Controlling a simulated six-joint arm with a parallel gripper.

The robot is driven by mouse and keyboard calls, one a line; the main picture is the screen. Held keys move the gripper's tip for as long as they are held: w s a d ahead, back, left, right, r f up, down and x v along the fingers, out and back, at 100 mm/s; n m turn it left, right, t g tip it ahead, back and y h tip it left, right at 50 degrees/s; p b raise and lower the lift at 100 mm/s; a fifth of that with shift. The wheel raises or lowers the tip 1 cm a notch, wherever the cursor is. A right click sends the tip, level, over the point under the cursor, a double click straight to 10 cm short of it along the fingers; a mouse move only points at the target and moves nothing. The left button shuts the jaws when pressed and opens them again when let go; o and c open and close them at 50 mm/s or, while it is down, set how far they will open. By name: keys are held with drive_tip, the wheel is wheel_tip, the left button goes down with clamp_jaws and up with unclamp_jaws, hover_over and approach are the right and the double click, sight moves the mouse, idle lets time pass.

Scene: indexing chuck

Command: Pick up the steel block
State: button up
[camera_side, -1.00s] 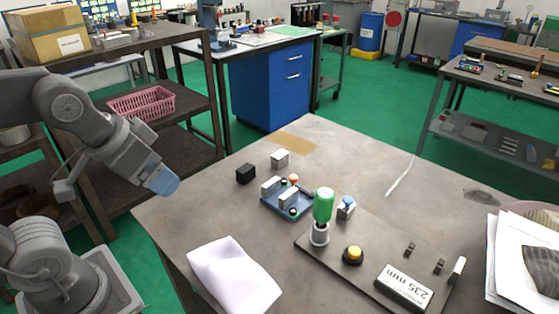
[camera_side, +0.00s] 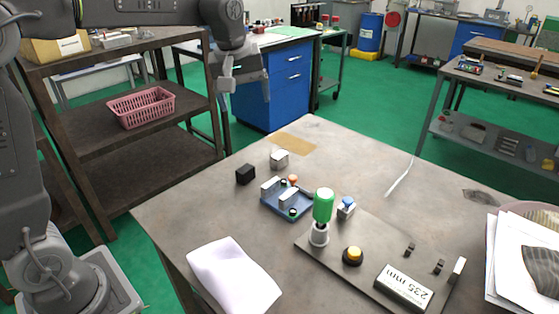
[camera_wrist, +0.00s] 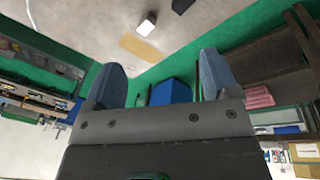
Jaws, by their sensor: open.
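The steel block (camera_side: 279,159) is a small light grey block on the table, near its back-left part, beside a black block (camera_side: 245,174). In the wrist view the steel block (camera_wrist: 147,24) shows near the top, with the black block (camera_wrist: 181,5) to its right. My gripper (camera_side: 248,84) hangs above and left of the steel block in the side view, clear of the table. In the wrist view my gripper (camera_wrist: 162,75) has its two blue-grey fingers wide apart with nothing between them. It does not touch the block.
A blue fixture (camera_side: 273,205) with small blocks stands in front of the steel block. A green-topped cylinder (camera_side: 323,207), a yellow button (camera_side: 352,256) and a 235 mm display (camera_side: 404,287) stand nearby. White paper (camera_side: 232,276) lies at the front left.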

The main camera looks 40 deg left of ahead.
drive_tip(key=w+a+f+n+g, duration=0.1)
drive_tip(key=w+a+f+n, duration=0.2)
drive_tip(key=w, duration=0.4)
drive_tip(key=n+g, duration=0.1)
drive_tip(key=n, duration=0.4)
hover_over(280, 155)
wheel_tip(280, 155, down, 8)
drive_tip(key=r, duration=0.1)
drive_tip(key=f, duration=0.9)
drive_tip(key=shift+s+a, duration=0.1)
drive_tip(key=shift+a, duration=0.25)
drive_tip(key=shift+d+f, duration=0.15)
drive_tip(key=shift+f, duration=1.2)
drive_tip(key=shift+d+f, duration=0.1)
drive_tip(key=shift+f, duration=1.25)
drive_tip(key=shift+r, duration=0.1)
drive_tip(key=c, duration=1.3)
drive_tip(key=shift+r, duration=0.1)
